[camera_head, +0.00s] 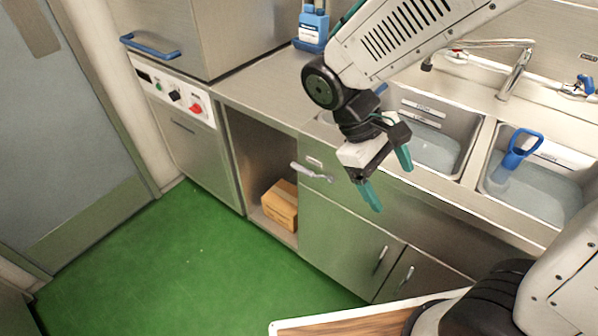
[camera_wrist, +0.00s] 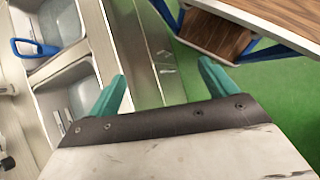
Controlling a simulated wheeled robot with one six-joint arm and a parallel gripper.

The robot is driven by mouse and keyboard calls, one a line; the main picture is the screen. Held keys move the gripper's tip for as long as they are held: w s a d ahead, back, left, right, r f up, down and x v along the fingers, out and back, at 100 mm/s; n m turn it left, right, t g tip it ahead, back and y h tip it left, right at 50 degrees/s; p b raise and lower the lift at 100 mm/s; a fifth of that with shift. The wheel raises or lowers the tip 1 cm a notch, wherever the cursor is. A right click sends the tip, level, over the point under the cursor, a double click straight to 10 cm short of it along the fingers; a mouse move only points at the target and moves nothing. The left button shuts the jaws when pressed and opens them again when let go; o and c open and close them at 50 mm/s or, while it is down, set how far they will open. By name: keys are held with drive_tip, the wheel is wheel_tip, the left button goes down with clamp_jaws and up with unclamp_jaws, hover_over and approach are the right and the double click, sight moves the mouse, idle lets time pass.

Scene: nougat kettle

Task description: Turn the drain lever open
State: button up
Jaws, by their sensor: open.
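The drain lever (camera_head: 312,172) is a light metal handle on the front panel of the sink counter, left of and below the sinks. It lies near level, tilting slightly down to the right, with a small label above it. My gripper (camera_head: 388,178) is open and empty, with teal fingers, right of the lever in the picture and apart from it. In the wrist view my gripper (camera_wrist: 162,75) points down along the counter front. I cannot make out the lever for certain there.
Two sink basins (camera_head: 430,140) hold water; a blue-handled tool (camera_head: 520,145) stands in the right one. A cardboard box (camera_head: 281,204) sits in the open bay below the counter. A wood-topped table (camera_wrist: 215,30) stands opposite. Green floor (camera_head: 190,260) is clear.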

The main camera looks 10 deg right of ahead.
drive_tip(key=w+a+f+n+t+h, duration=0.2)
drive_tip(key=w+a+f+n+h, duration=0.3)
drive_tip(key=f, duration=0.4)
drive_tip(key=n+t+h, duration=0.2)
drive_tip(key=n+t, duration=1.2)
drive_tip(key=n, duration=0.1)
approach(300, 171)
drive_tip(key=x, duration=0.9)
drive_tip(key=shift+w+d, duration=0.15)
drive_tip(key=shift+d, duration=0.05)
drive_tip(key=c, duration=1.4)
drive_tip(key=shift+a, duration=0.1)
